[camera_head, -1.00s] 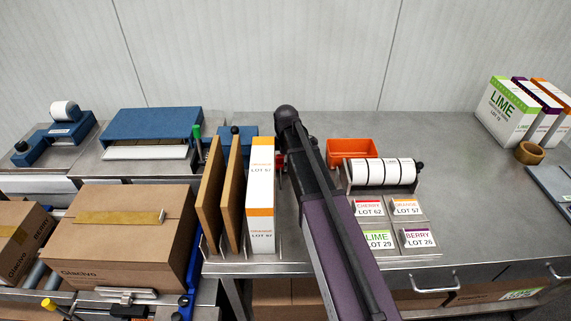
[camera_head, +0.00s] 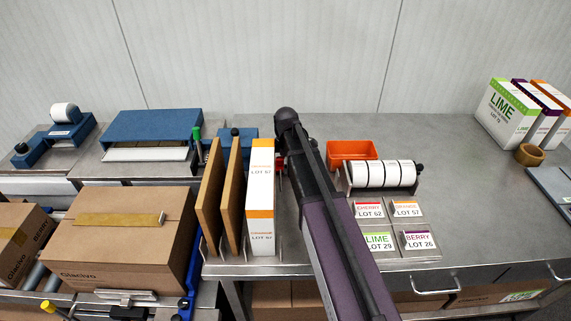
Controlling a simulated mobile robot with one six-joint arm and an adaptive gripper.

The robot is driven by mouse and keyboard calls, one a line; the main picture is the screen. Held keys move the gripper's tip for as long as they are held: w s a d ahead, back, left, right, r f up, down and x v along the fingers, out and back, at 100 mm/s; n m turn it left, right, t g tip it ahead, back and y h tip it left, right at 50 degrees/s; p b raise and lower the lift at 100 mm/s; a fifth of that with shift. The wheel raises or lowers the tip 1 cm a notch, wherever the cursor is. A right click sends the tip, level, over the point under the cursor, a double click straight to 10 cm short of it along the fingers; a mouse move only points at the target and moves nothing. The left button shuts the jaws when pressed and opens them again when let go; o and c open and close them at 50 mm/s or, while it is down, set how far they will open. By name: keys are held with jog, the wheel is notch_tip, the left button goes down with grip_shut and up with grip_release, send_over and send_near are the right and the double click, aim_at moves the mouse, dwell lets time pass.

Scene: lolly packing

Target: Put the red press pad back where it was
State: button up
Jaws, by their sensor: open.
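A small red patch (camera_head: 280,161), possibly part of the red press pad, shows between the white and orange carton and my arm. Most of it is hidden, so I cannot tell its shape or what it rests on. My dark and purple arm reaches over the bench from the lower edge up to its black elbow at the back. My gripper is hidden behind the arm, so its contact with the red part cannot be seen.
An orange carton (camera_head: 261,200) and two brown boards stand upright left of my arm. To the right are an orange bin (camera_head: 352,151), a label roll holder (camera_head: 383,174) and several lot cards (camera_head: 407,209). A blue device (camera_head: 153,126) stands back left. The right-centre bench is clear.

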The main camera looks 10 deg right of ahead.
jog(key=shift+r+p, duration=6)
jog(key=shift+r, duration=0.1)
jog(key=shift+s+m, duration=0.3)
jog(key=shift+s, duration=0.25)
jog(key=s+m, duration=1.5)
jog(key=s, duration=0.4)
jog(key=shift+s+a, duration=0.1)
